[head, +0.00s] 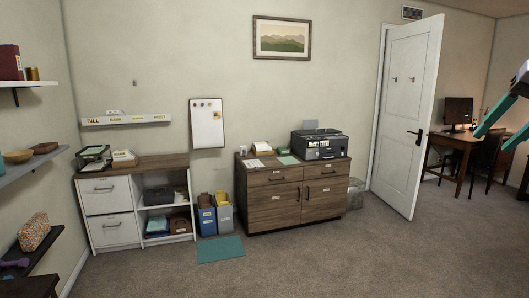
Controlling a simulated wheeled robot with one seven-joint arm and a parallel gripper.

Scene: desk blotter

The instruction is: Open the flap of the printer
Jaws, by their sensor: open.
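The printer (320,152) is a black box in the head view, on the right part of the wooden cabinet top against the back wall.
The wooden cabinet (289,207) has drawers and doors. Papers and a tray share its top. Blue and grey bins (207,218) and a teal mat (221,249) lie left. An open white door (413,115) stands right. The carpet (330,262) in front is clear.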

